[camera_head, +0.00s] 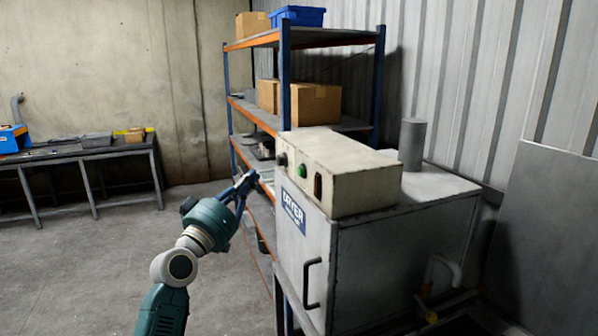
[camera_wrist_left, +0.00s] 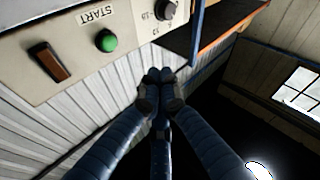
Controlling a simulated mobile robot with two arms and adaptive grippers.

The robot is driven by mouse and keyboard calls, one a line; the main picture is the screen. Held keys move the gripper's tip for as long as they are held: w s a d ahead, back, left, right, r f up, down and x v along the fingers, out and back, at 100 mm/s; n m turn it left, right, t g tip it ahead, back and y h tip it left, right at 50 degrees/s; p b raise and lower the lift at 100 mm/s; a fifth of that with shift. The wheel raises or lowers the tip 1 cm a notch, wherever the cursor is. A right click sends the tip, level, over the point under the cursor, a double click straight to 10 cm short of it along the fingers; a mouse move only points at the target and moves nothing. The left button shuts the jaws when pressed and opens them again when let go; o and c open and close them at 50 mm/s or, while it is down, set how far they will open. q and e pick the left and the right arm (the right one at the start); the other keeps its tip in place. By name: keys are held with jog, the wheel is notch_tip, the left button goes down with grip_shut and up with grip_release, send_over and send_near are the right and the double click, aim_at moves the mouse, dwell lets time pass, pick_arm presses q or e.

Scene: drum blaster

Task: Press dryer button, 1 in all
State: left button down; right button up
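The dryer (camera_head: 375,255) is a grey metal box with a blue DRYER label (camera_head: 293,212) and a cream control box (camera_head: 345,170) on top. A round green button (camera_head: 302,171) is on the control box's front face. The left wrist view shows this green button (camera_wrist_left: 106,40) beside the word START, at upper left of my fingertips. My left gripper (camera_head: 248,181) is in front of the control box, to the left of the button and apart from it. Its blue fingers (camera_wrist_left: 158,76) are closed together at the tips with nothing between them. My right gripper is out of view.
The panel also has a dark knob (camera_wrist_left: 166,10) and a brown rocker switch (camera_wrist_left: 50,62). A shelf rack (camera_head: 284,80) with boxes stands behind the dryer. A workbench (camera_head: 75,155) is at the far left. The floor (camera_head: 80,270) at left is clear.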

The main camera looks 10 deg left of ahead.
aim_at(301, 171)
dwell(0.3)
pick_arm(q)
jog(key=w+d+p, duration=0.1)
jog(key=w+d, duration=0.4)
jog(key=d, duration=0.2)
jog(key=shift+d, duration=0.15)
dwell(0.4)
dwell(1.1)
jog(key=shift+w+d, duration=0.1)
jog(key=shift+d, duration=0.05)
jog(key=shift+w+d, duration=0.15)
jog(key=shift+d, duration=0.05)
